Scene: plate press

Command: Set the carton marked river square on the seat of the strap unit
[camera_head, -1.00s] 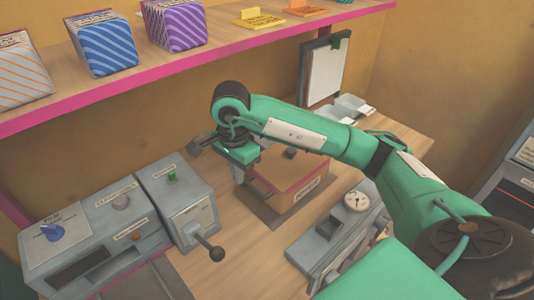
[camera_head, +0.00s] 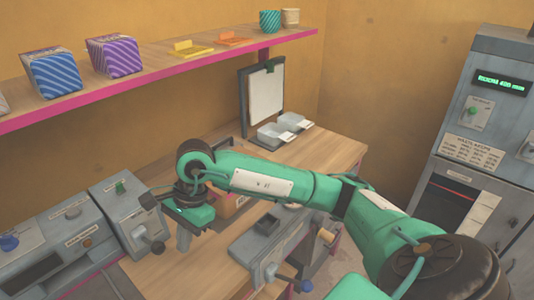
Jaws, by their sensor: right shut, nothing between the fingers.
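My right gripper (camera_head: 183,240) is shut and empty, pointing down over the wooden bench beside the grey lever unit. No label here lets me tell which unit is the strap unit. My left gripper is not in view.
A grey lever unit (camera_head: 125,215) and a control box (camera_head: 50,250) stand at left. A grey device (camera_head: 268,240) with a blue-knobbed lever is at the bench front. White trays (camera_head: 275,133) sit near the clipboard (camera_head: 266,95). A grey cabinet (camera_head: 480,150) with a green display stands at right.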

